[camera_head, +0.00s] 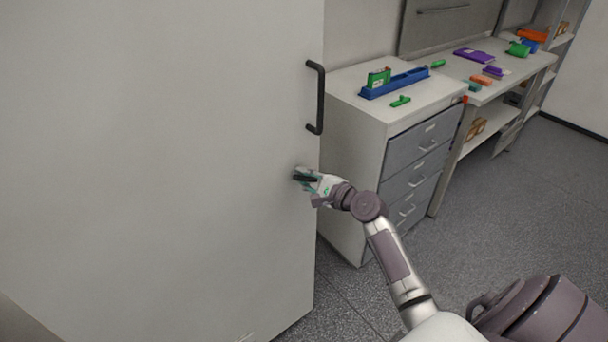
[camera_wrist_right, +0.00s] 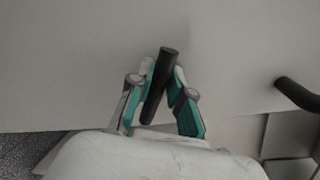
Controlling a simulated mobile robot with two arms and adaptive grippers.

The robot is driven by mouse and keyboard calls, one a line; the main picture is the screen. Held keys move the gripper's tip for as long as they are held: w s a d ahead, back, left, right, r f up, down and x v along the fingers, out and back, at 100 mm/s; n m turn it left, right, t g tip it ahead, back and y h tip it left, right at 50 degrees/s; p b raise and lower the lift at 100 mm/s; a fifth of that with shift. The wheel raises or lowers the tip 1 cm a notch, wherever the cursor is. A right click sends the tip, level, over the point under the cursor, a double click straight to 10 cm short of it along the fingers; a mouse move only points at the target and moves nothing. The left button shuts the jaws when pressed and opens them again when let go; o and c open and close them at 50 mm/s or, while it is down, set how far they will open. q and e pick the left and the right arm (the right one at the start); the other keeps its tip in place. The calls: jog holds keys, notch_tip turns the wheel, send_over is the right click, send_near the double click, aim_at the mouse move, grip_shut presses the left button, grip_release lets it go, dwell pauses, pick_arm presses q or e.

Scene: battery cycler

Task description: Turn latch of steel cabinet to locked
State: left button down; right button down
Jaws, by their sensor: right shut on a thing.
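The steel cabinet (camera_head: 160,150) shows as a large, plain light-grey door filling the left of the head view. Its latch is a short black bar (camera_wrist_right: 159,82) low near the door's right edge, below the black handle (camera_head: 321,97). My right gripper (camera_head: 304,176) is at the door and shut on the latch. In the right wrist view the teal-padded fingers (camera_wrist_right: 160,92) stand on either side of the bar, which looks slightly tilted. The latch's base is partly hidden by the fingers. My left gripper is not in view.
A drawer unit (camera_head: 352,190) stands right of the cabinet, with a blue tray (camera_head: 395,83) and green pieces on top. A workbench (camera_head: 510,88) with coloured parts stands beyond it. The grey floor (camera_head: 500,200) at the right is clear. The handle (camera_wrist_right: 298,95) is near my right gripper.

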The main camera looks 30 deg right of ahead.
jog(key=n, duration=0.1)
jog(key=n+h+p, duration=0.1)
jog(key=n, duration=0.3)
jog(key=shift+a+f+h+p, duration=0.15)
jog(key=shift+f+h+p, duration=0.15)
jog(key=shift+h+p, duration=0.1)
jog(key=shift+n, duration=0.3)
jog(key=c, duration=1.1)
grip_release()
jog(key=shift+o, duration=0.2)
jog(key=shift+s, duration=0.15)
jog(key=v, duration=1.1)
jog(key=shift+s, duration=0.35)
jog(key=shift+r, duration=0.1)
